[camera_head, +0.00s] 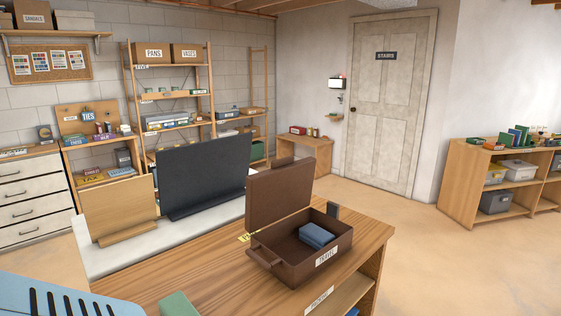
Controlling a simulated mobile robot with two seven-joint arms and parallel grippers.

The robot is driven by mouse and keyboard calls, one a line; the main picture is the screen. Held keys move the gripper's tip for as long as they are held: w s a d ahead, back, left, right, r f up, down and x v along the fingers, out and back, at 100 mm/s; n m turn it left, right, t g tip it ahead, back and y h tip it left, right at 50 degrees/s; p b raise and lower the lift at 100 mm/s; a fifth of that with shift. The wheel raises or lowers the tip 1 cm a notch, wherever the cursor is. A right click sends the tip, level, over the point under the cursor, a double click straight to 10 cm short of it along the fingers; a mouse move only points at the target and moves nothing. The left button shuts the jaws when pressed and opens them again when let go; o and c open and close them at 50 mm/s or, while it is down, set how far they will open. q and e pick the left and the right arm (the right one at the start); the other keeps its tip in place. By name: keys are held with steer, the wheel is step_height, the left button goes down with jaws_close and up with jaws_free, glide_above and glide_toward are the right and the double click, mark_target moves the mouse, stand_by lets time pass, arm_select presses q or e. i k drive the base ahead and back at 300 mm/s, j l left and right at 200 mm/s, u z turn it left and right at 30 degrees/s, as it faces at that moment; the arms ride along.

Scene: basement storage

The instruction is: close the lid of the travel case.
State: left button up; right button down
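The brown travel case (285,266) stands on the wooden table, with a white "TRAVEL" label on its front. Its lid (279,194) is open and stands roughly upright along the back left side of the case. A folded blue cloth-like item (317,236) lies inside, low within the walls. A handle-like bar (262,256) shows at the case's left end. Neither of my grippers is in view.
The wooden table (190,258) has bare top left of the case. A dark panel (205,174) and a wooden panel (119,208) stand behind. A small dark upright object (333,211) is just behind the case. A green item (179,304) and light blue slotted thing (60,296) are in front.

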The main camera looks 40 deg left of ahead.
mark_target(272, 194)
steer(key=i+u, duration=0.4)
steer(key=i+l+u, duration=0.15)
steer(key=u, duration=0.25)
steer(key=i+l+u, duration=0.2)
steer(key=u, duration=0.25)
steer(key=i+l+u, duration=0.25)
steer(key=u, duration=0.15)
steer(key=i+l+u, duration=0.1)
steer(key=l+u, duration=0.3)
steer(key=i+l+u, duration=0.15)
steer(key=l+u, duration=0.25)
steer(key=i+l+u, duration=0.1)
steer(key=l+u, duration=1.15)
steer(key=i+j, duration=0.05)
